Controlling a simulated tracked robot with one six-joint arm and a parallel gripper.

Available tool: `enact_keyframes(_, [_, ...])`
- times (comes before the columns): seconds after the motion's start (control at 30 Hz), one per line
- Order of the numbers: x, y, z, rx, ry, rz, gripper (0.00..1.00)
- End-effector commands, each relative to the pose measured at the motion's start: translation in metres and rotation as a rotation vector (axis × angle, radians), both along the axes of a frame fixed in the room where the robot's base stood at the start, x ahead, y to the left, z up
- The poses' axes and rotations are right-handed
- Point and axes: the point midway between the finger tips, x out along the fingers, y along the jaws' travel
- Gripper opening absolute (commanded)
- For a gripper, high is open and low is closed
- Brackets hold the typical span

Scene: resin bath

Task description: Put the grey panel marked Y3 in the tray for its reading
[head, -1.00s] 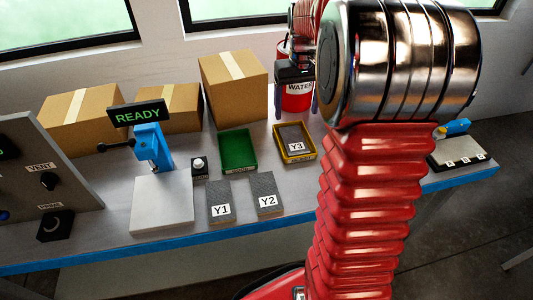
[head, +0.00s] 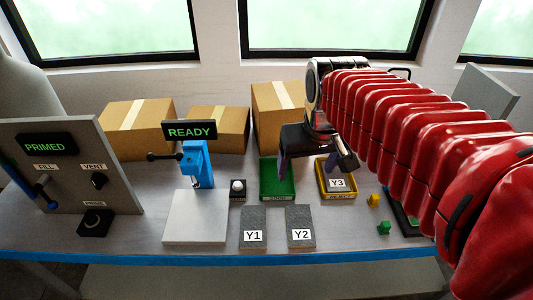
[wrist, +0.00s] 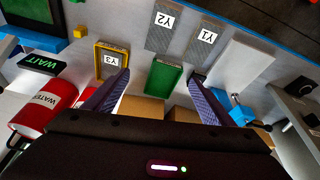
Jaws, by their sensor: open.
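The grey panel marked Y3 (head: 337,184) lies in the yellow tray (head: 324,193) on the bench; it also shows in the wrist view (wrist: 111,60). The green tray (head: 278,196) beside it is empty. Grey panels Y1 (head: 254,220) and Y2 (head: 300,219) lie on the bench in front. The blue tester (head: 196,165) with a pale plate (head: 196,218) has a display reading READY (head: 190,132). My gripper (head: 308,172) is open and empty, above and behind the trays. In the wrist view its fingers (wrist: 155,92) are spread apart.
Several cardboard boxes (head: 137,130) stand along the back. A control panel reading PRIMED (head: 47,145) stands at the left. A small black button box (head: 237,189) sits by the tester. Yellow (head: 374,200) and green (head: 384,227) blocks lie at right. The wrist view shows a red WATER bucket (wrist: 45,98) and a WAIT display (wrist: 43,63).

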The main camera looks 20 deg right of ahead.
Motion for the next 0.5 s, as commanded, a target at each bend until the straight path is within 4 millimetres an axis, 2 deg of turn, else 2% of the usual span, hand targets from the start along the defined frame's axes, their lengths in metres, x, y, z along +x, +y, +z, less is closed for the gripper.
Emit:
enact_keyframes(0.2, [-0.032, 0.027, -0.002, 0.001, -0.068, 0.038, 0.77])
enact_keyframes(0.5, [-0.072, 0.054, -0.015, 0.010, -0.151, 0.084, 0.77])
